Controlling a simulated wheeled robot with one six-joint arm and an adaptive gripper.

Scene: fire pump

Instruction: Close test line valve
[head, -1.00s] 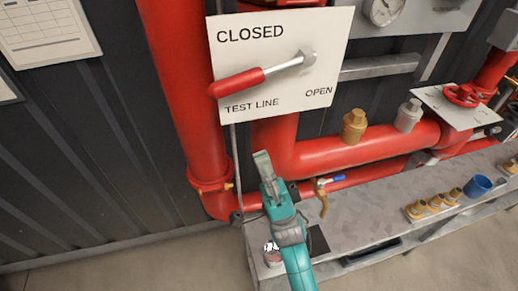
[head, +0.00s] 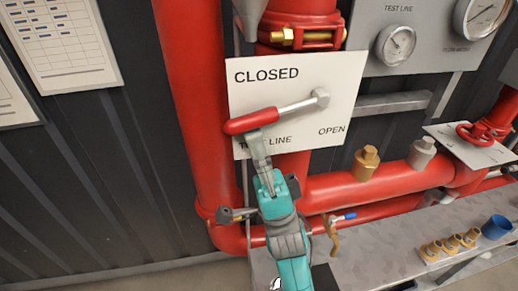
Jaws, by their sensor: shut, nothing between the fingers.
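The test line valve lever (head: 272,117) has a red grip and a metal shaft running to a hex pivot at upper right. Its grip lies at the left, below the word CLOSED on the white sign plate (head: 345,93); OPEN is printed at lower right. My gripper (head: 258,142) is shut and empty, in front of the plate. Its tip overlaps the underside of the red grip in the head view; I cannot tell whether it touches. It hides part of the TEST LINE label.
Red pipes (head: 195,100) run behind and beside the plate. A grey panel with gauges (head: 396,45) is at upper right. Brass fittings (head: 448,245) and a blue cup (head: 496,227) stand on the grey bench (head: 390,240). A small blue-handled valve (head: 343,217) is right of my arm.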

